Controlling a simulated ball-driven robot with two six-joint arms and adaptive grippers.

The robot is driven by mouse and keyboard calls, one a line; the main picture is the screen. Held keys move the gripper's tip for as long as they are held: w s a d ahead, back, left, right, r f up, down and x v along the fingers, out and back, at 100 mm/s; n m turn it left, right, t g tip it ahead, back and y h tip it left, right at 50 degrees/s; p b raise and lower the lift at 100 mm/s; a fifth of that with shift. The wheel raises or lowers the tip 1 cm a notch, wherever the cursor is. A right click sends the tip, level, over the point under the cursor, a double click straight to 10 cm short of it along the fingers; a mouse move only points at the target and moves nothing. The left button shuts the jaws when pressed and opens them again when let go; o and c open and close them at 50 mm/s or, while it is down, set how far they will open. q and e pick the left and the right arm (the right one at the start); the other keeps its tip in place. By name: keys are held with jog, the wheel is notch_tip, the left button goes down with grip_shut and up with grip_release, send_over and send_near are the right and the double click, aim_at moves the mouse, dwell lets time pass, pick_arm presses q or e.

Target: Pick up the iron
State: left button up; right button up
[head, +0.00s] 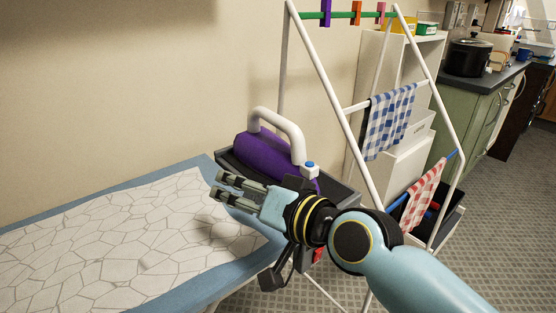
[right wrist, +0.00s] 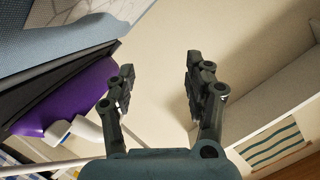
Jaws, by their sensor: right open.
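The iron (head: 258,150) has a purple body and a white handle with a blue button. It rests in the dark grey tray (head: 345,191) at the right end of the ironing board. My right gripper (head: 222,187) is open and empty in front of the iron, over the board's end, with its fingers pointing left. It appears apart from the iron. My arm hides the iron's lower right part. In the right wrist view the open fingers (right wrist: 160,70) have nothing between them, and the purple iron (right wrist: 70,98) lies left of them. My left gripper is out of view.
The ironing board (head: 110,235) has a pale patterned cover with a blue edge and is clear. A white drying rack (head: 328,85) with checked cloths stands close right of the tray. A white shelf (head: 385,100) and a green cabinet (head: 465,120) stand behind.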

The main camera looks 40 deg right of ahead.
jog(key=w+d+r+m+t+h, duration=0.3)
jog(key=w+d+m+h, duration=0.1)
jog(key=m, duration=0.2)
jog(key=m+h, duration=0.9)
jog(key=m, duration=0.1)
send_near(280, 127)
jog(key=w, duration=0.2)
jog(key=shift+g, duration=0.4)
jog(key=x, duration=0.3)
jog(key=p+x, duration=0.1)
jog(key=x, duration=0.1)
jog(key=shift+d+r, duration=0.3)
jog(key=shift+r, duration=0.1)
jog(key=shift+x, duration=2.75)
jog(key=shift+s+d+f, duration=0.1)
jog(key=shift+f, duration=0.1)
grip_shut()
jog(key=shift+r, duration=0.2)
